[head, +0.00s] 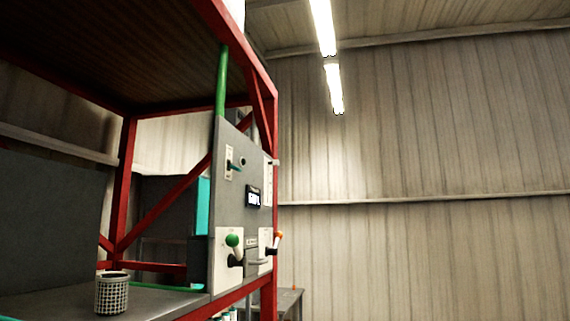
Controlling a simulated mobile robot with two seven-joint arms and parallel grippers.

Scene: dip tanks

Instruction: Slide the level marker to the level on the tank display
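A grey control panel (226,190) stands in the red frame and is seen at a steep angle. A small dark display (254,197) on it shows pale characters too small to read surely. A white vertical strip (267,182) is near the panel's right edge, with a small pale piece (275,162) sticking out near its top. A white plate (228,162) at the upper left carries a small teal-and-dark piece (236,167). I cannot tell which of these is the level marker. Neither of my grippers is in view.
A green-knobbed lever (232,240) and an orange-knobbed lever (278,236) stick out low on the panel. A mesh basket (111,294) stands on the grey bench (60,304) at the left. A red diagonal beam (165,195) runs behind. The right side shows open space before the wall.

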